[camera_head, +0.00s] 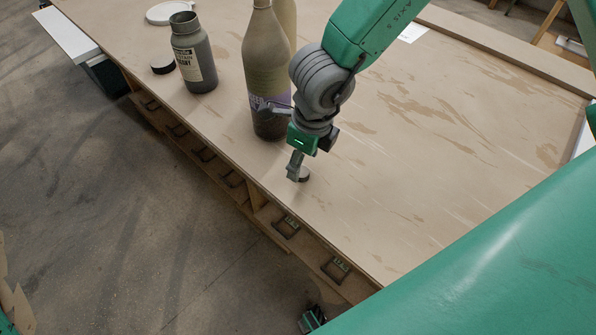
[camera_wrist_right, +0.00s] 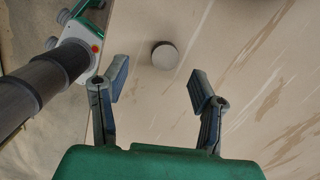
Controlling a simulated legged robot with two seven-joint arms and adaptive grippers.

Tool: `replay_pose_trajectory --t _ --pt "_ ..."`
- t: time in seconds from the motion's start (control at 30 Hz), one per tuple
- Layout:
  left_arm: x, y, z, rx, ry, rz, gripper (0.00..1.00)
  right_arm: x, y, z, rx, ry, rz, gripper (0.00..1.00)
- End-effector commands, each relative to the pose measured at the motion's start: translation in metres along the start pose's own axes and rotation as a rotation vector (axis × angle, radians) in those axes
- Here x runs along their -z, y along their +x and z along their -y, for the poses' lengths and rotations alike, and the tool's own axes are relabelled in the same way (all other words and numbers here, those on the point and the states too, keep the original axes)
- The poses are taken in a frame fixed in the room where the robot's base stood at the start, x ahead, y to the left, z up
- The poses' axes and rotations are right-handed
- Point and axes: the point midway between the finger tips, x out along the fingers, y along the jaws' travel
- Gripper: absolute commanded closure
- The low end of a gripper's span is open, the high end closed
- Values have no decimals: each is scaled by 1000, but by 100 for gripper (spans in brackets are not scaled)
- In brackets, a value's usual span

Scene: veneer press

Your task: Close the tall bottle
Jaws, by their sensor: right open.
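The tall bottle (camera_head: 264,66) stands upright on the table, olive-brown with a purplish label and a dark base. Its top is at the picture's upper edge, so I cannot tell if its mouth is bare. A small round dark cap (camera_head: 304,175) lies flat on the table, right of the bottle's foot. In the wrist view the cap (camera_wrist_right: 165,56) lies beyond my fingertips, roughly between them. My right gripper (camera_head: 297,171) is just above the cap; in the wrist view its jaws (camera_wrist_right: 157,82) are open and empty. A green and dark part below the table edge may be my left gripper (camera_head: 312,319).
A wide grey bottle (camera_head: 194,60) stands at the left, with a black lid (camera_head: 163,68) and a white ring-shaped lid (camera_head: 168,12) near it. A pale bottle (camera_head: 285,20) stands behind the tall one. The wooden tabletop (camera_head: 420,150) is clear to the right; its front edge is close.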

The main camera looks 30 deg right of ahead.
Motion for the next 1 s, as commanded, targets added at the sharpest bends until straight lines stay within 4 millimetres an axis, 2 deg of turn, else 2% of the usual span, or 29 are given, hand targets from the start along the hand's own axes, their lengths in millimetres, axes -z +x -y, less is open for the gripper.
replay_pose_trajectory --t 0.2,0.3,0.67,0.7,0.8,0.83,1.0 --pt "0 1 0 0 1 0 60 -3 35 2 -3 1 -4 47" --pt "0 2 0 0 1 0 60 -4 44 1 -2 0 -2 47" --pt "0 1 0 0 1 0 60 -6 45 -2 1 0 -1 47" --pt "0 1 0 0 1 0 60 -6 45 -2 1 0 -1 51" --pt "0 2 0 0 0 0 60 -5 45 0 0 0 -1 75" --pt "0 2 0 0 0 0 60 -5 46 0 -1 0 -1 79" --pt "0 2 0 0 0 0 60 -4 45 0 -1 0 0 80"
